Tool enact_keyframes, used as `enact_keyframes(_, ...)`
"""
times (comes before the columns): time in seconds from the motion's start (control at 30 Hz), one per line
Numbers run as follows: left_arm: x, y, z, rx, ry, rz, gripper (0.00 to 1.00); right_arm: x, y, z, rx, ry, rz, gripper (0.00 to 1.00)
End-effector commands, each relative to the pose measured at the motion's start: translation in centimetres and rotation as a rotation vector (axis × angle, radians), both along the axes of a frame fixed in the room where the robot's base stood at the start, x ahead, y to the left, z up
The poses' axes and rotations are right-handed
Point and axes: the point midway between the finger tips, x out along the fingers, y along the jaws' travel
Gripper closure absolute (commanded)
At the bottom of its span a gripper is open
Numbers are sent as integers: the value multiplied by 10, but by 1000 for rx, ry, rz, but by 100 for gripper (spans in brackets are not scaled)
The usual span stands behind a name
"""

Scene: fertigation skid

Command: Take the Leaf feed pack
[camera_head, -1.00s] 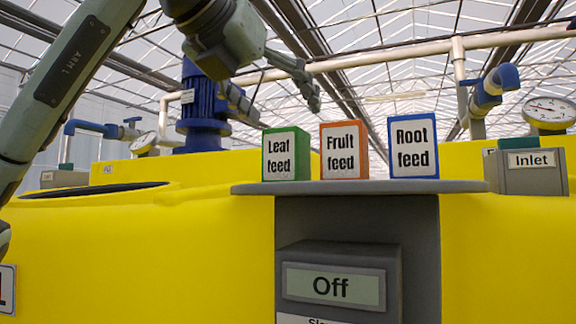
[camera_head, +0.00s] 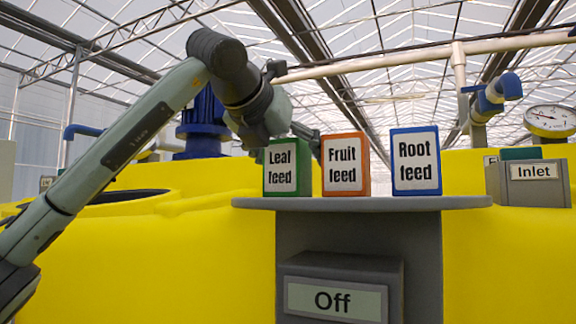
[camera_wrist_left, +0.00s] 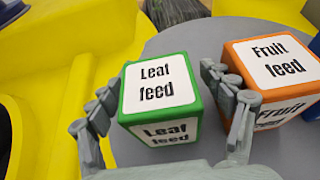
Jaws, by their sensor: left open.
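The Leaf feed pack (camera_head: 286,168) is a green box with a white label, upright at the left end of the grey shelf (camera_head: 360,202). My left gripper (camera_head: 284,134) is at the pack's top in the head view, partly hidden behind it. In the left wrist view my open left gripper (camera_wrist_left: 162,100) has one finger on each side of the Leaf feed pack (camera_wrist_left: 160,84). The right-hand finger is in the gap beside the Fruit feed pack. I cannot tell whether either finger touches a pack. My right gripper is not in view.
The orange Fruit feed pack (camera_head: 345,164) stands close to the right of the green one, with the blue Root feed pack (camera_head: 416,161) beyond it. A yellow tank (camera_head: 150,250) lies around the shelf. A grey box reading Off (camera_head: 335,290) is below.

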Motion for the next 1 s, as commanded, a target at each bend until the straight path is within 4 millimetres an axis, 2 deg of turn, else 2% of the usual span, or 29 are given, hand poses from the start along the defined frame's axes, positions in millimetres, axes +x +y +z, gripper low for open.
enact_keyframes(0.1,13,-5,-5,-2,2,0,20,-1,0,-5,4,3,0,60)
enact_keyframes(0.2,18,-7,-8,-1,-1,0,20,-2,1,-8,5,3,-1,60)
enact_keyframes(0.43,19,-8,-8,0,-1,0,21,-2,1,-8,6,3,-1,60)
enact_keyframes(0.9,19,-7,-8,-1,-1,0,79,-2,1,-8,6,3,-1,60)
enact_keyframes(0.97,19,-7,-8,-1,-1,0,86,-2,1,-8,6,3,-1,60)
enact_keyframes(1.0,18,-7,-7,-2,-3,0,86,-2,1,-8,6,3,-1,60)
